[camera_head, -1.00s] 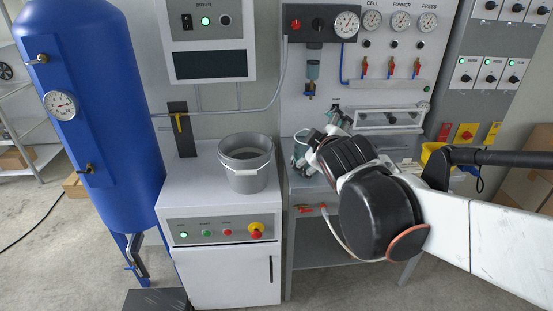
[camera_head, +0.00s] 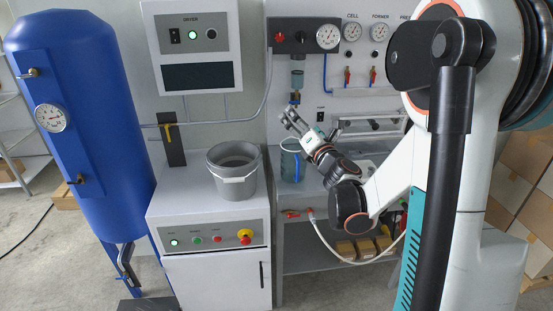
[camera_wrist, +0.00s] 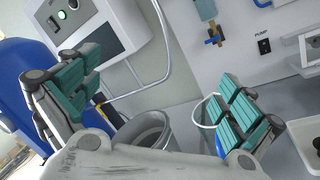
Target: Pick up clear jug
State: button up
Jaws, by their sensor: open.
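The clear jug (camera_head: 291,160) stands upright on the grey bench, just right of the grey bucket. It looks transparent with a bluish-green tint. My gripper (camera_head: 291,119) is open and empty, above the jug and near its rim in the head view. In the wrist view the two teal-padded fingers of my gripper (camera_wrist: 164,72) are spread wide. Part of a clear rim, likely the jug's (camera_wrist: 205,112), shows beside the right finger, which hides most of the rest.
The grey bucket (camera_head: 233,180) stands on the white cabinet (camera_head: 170,205) to the left.

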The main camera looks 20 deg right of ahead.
jog(key=s+d+f+n+g+y, duration=0.1)
jog(key=d+f+n+y, duration=0.15)
jog(key=f+n, duration=0.35)
jog(key=s+d+f+n+y, duration=0.1)
jog(key=d+f+n, duration=0.3)
jog(key=f, duration=0.4)
jog(key=b, duration=0.4)
send_near(296, 147)
jog(key=w+a+r, duration=0.4)
jog(key=w, duration=0.1)
jog(key=shift+w+d+f+g, duration=0.1)
jog(key=shift+w+f+g, duration=0.1)
jog(key=shift+g, duration=0.1)
jog(key=c, duration=1.5)
jog(key=shift+r, duration=0.1)
jog(key=shift+c, duration=0.2)
